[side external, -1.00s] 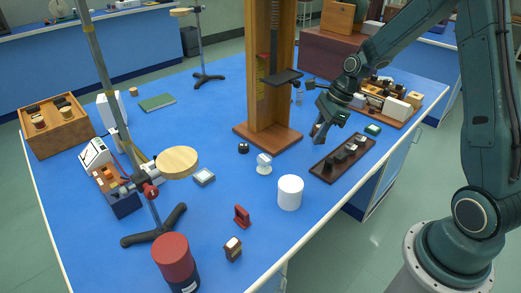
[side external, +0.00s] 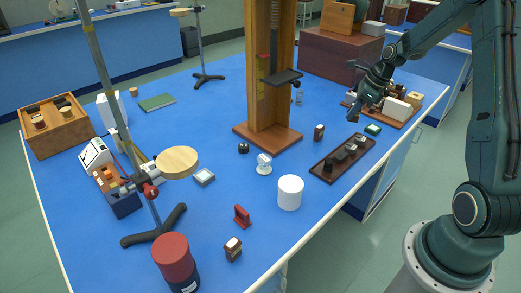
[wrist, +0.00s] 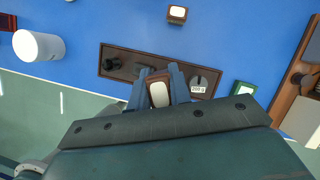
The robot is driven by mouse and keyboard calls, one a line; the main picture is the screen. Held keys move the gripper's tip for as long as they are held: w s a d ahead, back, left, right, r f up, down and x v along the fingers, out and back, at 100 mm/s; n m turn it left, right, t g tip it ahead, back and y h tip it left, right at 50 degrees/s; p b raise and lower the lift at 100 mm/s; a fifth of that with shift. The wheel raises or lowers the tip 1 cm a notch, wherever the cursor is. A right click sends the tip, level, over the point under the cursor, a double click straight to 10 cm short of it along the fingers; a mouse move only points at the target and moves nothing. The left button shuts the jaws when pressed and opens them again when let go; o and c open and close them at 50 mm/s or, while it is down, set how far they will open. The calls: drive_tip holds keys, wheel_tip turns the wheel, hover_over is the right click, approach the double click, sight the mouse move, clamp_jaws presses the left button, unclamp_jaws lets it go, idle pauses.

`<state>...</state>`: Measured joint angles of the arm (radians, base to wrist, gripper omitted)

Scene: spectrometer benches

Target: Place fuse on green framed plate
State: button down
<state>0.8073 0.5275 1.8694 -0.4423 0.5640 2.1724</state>
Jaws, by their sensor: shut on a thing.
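My gripper (side external: 356,114) is above the far right of the blue bench, near the small green framed plate (side external: 373,129). In the wrist view its fingers (wrist: 158,90) are shut on a brown block with a white face (wrist: 159,94), which looks like the fuse. The block is hard to make out in the side view. The green framed plate lies to the right of the fingers in the wrist view (wrist: 243,88), apart from the held block and with its pale face bare.
A dark tray (side external: 325,175) with several small parts lies beside the plate. A similar brown block (side external: 319,132) stands near the wooden tower base (side external: 262,138). A wooden board (side external: 411,121) with blocks is behind the plate. A white cylinder (side external: 290,192) stands at the front.

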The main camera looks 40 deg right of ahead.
drive_tip(key=d+r+m+h, duration=0.1)
drive_tip(key=d+r+m, duration=0.25)
drive_tip(key=d, duration=0.75)
wheel_tip(320, 180, up, 6)
drive_tip(key=m+h, duration=0.1)
drive_tip(key=m, duration=0.1)
hover_over(372, 127)
drive_tip(key=shift+d+f+n, duration=0.15)
drive_tip(key=shift+n, duration=0.1)
drive_tip(key=shift+f, duration=0.15)
wheel_tip(372, 127, down, 20)
drive_tip(key=shift+r, duration=0.15)
drive_tip(key=c, duration=1.3)
unclamp_jaws()
